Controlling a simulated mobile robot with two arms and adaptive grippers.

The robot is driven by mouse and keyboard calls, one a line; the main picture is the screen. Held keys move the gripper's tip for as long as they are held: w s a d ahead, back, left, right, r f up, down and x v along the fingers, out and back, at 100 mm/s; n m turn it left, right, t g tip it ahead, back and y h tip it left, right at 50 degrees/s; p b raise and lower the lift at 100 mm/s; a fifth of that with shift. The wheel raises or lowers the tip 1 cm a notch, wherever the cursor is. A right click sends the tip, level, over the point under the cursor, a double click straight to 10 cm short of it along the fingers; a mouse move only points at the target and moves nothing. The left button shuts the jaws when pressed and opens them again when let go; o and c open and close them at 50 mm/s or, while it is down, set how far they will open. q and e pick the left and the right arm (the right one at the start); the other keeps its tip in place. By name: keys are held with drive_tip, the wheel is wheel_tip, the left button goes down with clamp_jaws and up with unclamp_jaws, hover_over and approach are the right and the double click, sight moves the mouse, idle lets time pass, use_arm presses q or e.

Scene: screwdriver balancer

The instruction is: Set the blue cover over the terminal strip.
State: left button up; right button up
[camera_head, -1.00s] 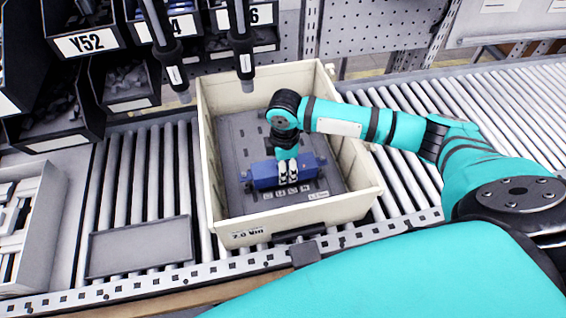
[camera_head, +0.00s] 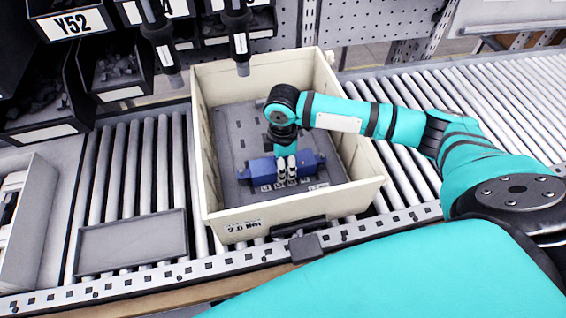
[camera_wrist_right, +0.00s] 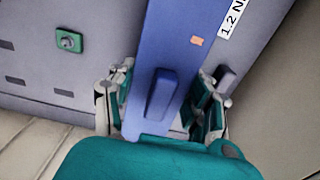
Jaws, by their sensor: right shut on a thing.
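The blue cover (camera_head: 306,163) is a long bar in my right gripper (camera_head: 286,172), inside the cream crate (camera_head: 363,188). It lies across the front part of the grey panel (camera_head: 236,130) in the crate. In the right wrist view my right gripper (camera_wrist_right: 166,108) is shut on a raised rib of the blue cover (camera_wrist_right: 175,50), with a finger on each side. The terminal strip cannot be made out; the cover and gripper hide that area. I cannot tell whether the cover rests on the panel or hangs just above it. My left gripper is not in view.
The crate stands on a roller conveyor (camera_head: 480,95), its walls close around my right arm. Two hanging screwdrivers (camera_head: 240,45) are above its back left side. Black parts bins (camera_head: 60,90) stand at the back left. A flat grey tray (camera_head: 130,243) lies left of the crate.

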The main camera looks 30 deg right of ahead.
drive_tip(key=shift+f, duration=0.5)
idle(0.3)
drive_tip(key=shift+w+p, duration=0.15)
drive_tip(key=shift+p, duration=0.6)
drive_tip(key=o, duration=1.4)
drive_tip(key=shift+c, duration=0.2)
wheel_tip(320, 180, up, 12)
